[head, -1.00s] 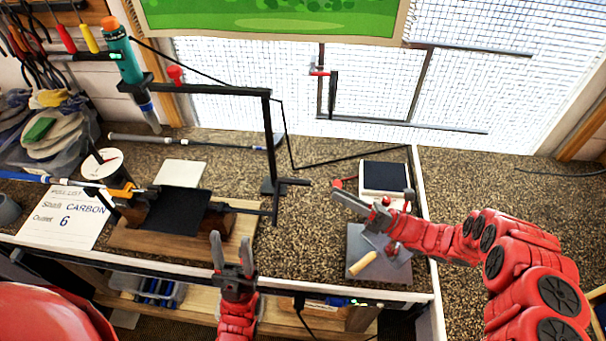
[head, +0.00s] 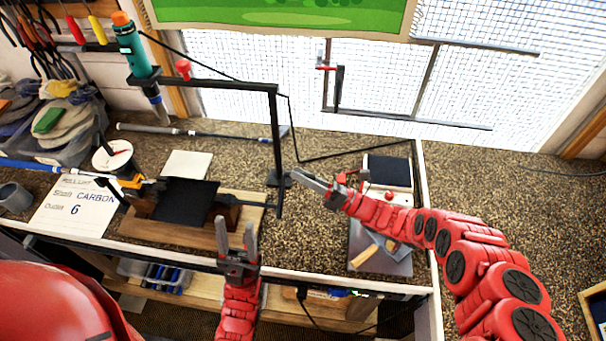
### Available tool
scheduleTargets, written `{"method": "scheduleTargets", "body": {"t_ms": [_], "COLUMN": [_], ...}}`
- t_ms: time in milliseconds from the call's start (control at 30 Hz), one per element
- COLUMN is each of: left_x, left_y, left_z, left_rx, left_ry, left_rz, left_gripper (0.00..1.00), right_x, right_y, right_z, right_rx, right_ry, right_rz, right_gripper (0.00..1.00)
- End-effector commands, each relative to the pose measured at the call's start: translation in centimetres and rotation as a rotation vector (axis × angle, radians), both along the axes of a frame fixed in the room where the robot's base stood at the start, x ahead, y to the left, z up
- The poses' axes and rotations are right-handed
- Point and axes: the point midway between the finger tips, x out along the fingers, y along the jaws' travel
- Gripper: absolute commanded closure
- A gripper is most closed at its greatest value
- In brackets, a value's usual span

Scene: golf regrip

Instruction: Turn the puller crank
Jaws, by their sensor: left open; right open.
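The puller (head: 225,207) is a dark bar assembly on a wooden board (head: 160,232), partly under a black cloth (head: 186,200). Its rod runs right to what looks like the crank, a thin dark upright arm (head: 280,206) at the board's right end. My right gripper (head: 297,177) is open, with its fingertips just right of and above the crank, pointing left. I cannot tell if they touch it. My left gripper (head: 237,230) is open and empty, pointing up in front of the board's front right part.
A black stand frame (head: 275,120) rises just behind the crank. A dark pad (head: 388,172) and a grey plate (head: 395,265) with a wooden-handled tool (head: 364,257) lie to the right. A work card (head: 75,207) lies at left. A club shaft (head: 190,132) lies along the back.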

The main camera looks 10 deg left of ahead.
Motion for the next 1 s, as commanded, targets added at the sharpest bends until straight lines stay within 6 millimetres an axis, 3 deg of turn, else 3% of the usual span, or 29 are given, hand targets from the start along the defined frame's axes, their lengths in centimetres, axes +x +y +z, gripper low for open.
{"method": "scheduleTargets", "body": {"t_ms": [67, 333, 1000], "left_x": [0.00, 0.00, 0.00], "left_y": [0.00, 0.00, 0.00], "left_z": [-0.01, -0.01, -0.01], "left_rx": [0.000, 0.000, 0.000], "left_ry": [0.000, 0.000, 0.000], "left_rz": [0.000, 0.000, 0.000], "left_gripper": [0.50, 0.50, 0.50], "right_x": [0.01, 0.00, 0.02], "right_y": [-0.01, -0.03, -0.05], "right_z": [-0.01, -0.02, -0.01], "right_rx": [0.000, 0.000, -0.001], "right_ry": [0.000, 0.000, -0.001], "right_rz": [0.000, 0.000, -0.001], "right_gripper": [0.50, 0.99, 1.00]}}
